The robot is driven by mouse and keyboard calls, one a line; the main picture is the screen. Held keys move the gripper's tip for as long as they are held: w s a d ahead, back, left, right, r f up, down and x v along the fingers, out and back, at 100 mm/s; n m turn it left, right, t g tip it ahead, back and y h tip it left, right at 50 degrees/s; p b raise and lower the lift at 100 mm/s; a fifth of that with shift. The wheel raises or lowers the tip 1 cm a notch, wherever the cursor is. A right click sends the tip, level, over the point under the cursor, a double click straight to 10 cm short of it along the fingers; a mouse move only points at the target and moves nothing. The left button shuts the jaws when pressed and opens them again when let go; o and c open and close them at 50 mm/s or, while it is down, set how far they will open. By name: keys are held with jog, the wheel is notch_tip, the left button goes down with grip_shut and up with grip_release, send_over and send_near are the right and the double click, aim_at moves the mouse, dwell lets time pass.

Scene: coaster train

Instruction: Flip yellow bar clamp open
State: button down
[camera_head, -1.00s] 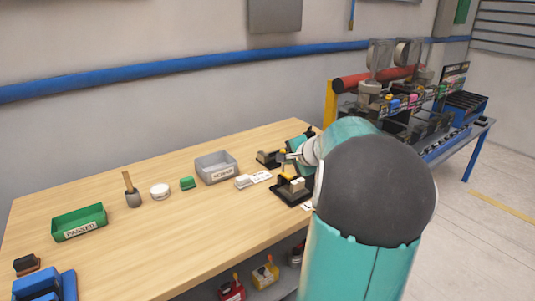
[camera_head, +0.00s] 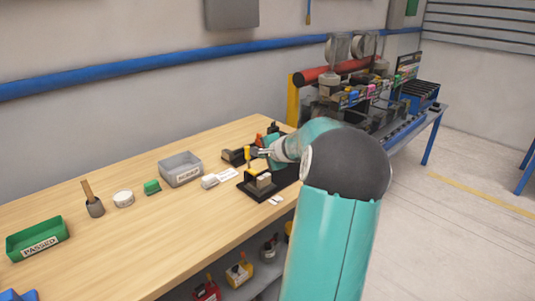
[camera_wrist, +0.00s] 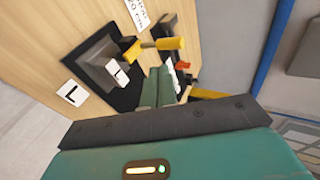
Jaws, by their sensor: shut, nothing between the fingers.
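The yellow bar clamp (camera_wrist: 168,44) shows in the wrist view as a yellow grip on a short bar, over a black base plate (camera_wrist: 97,84). In the head view the yellow clamp (camera_head: 247,158) stands on its dark base near the right end of the table. My gripper (camera_wrist: 160,72) is shut and empty, its green fingers just below the yellow grip in the wrist picture. In the head view my gripper (camera_head: 262,152) is small beside the clamp. I cannot tell whether the fingers touch it.
A grey block (camera_wrist: 100,62) with a white piece sits on the plate beside the clamp. An orange-red part (camera_wrist: 182,65) and a yellow bar (camera_wrist: 207,94) lie close past my fingers. A grey bin (camera_head: 181,170) stands left of the fixture. The table's front middle is clear.

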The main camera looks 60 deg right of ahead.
jog(key=w+d, duration=0.1)
jog(key=w, duration=0.1)
jog(key=w+d+f, duration=0.1)
jog(key=w, duration=0.1)
jog(key=w+d+f, duration=0.1)
jog(key=w, duration=0.1)
jog(key=shift+w+f, duration=0.15)
jog(key=shift+w, duration=0.2)
jog(key=shift+w, duration=0.1)
